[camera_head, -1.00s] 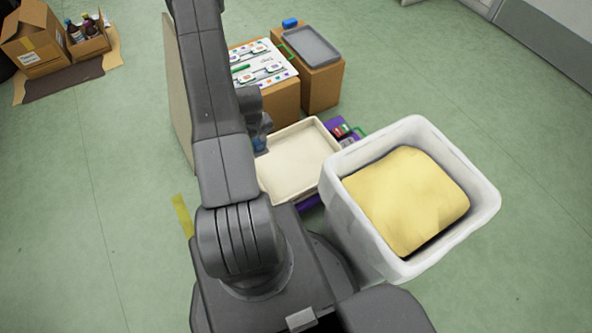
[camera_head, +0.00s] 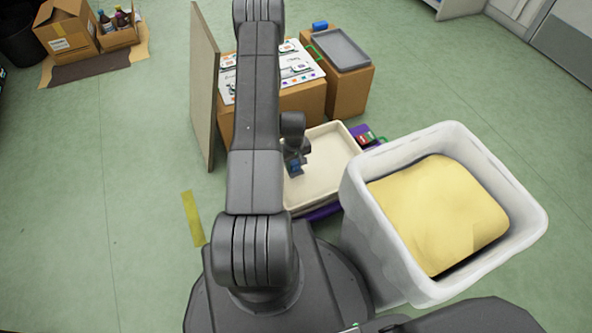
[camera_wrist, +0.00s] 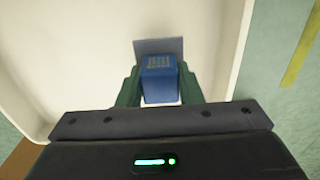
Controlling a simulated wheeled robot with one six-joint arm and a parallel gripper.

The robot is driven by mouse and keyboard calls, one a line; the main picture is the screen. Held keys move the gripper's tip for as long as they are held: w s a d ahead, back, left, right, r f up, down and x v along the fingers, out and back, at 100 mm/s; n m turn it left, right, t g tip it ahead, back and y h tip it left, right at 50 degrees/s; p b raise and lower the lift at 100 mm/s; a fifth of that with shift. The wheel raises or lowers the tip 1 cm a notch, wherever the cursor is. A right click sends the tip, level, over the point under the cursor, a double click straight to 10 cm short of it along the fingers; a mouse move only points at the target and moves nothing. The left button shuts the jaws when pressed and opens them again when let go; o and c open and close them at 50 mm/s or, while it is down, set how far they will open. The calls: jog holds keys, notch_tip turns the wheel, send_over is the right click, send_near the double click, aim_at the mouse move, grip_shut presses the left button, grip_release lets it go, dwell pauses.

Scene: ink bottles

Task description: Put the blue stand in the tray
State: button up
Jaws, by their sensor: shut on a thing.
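My gripper (camera_wrist: 160,92) is shut on the blue stand (camera_wrist: 160,80), a small blue block with pale print on top and a flat grey-blue plate at its far side. In the head view my gripper (camera_head: 296,170) points down over the left part of the cream tray (camera_head: 335,172), and a bit of the blue stand (camera_head: 296,164) shows at its tip. In the wrist view the tray floor (camera_wrist: 80,60) lies under and around the stand. I cannot tell whether the stand touches the floor. The tray looks otherwise empty; my arm hides its left edge.
A white bin (camera_head: 385,235) with a yellow filling stands close to the tray's right. Behind are cardboard boxes with a white board (camera_head: 300,65), a grey tray (camera_head: 342,48) and a blue item (camera_head: 320,26). An upright panel (camera_head: 204,90) stands left.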

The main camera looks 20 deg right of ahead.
aim_at(294, 169)
jog(key=shift+f+b, duration=0.5)
jog(key=shift+f, duration=1.35)
jog(key=shift+f, duration=0.1)
jog(key=shift+f, duration=0.15)
jog(key=o, duration=1)
notch_tip(294, 169, up, 12)
jog(key=p, duration=0.3)
jog(key=shift+r, duration=0.25)
